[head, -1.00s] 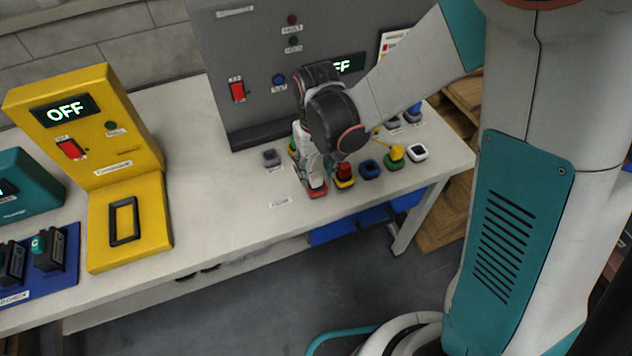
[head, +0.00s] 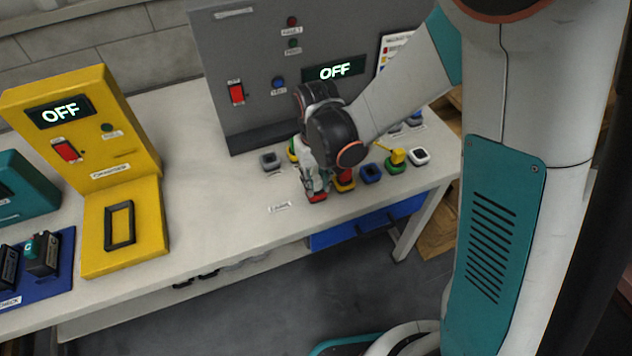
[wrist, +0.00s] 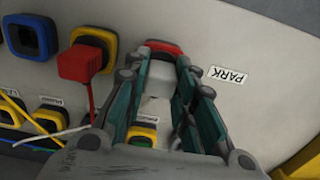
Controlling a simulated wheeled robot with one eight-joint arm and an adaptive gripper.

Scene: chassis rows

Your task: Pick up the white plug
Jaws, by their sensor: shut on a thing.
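The white plug (wrist: 160,76) shows between the two fingers of my gripper (wrist: 162,88) in the wrist view. My gripper is shut on it. The red-rimmed socket (wrist: 166,48) shows at the plug's far end; I cannot tell whether the plug is seated in it or just above it. In the head view my gripper (head: 314,184) points down at the red-rimmed socket (head: 317,198) near the bench's front edge, and my wrist and fingers mostly hide the plug.
A red plug (wrist: 80,65) in a yellow-rimmed socket stands close beside my gripper, with a blue-rimmed socket (wrist: 30,37) beyond it. A PARK label (wrist: 229,75) lies on the other side. A grey panel (head: 245,60) rises behind.

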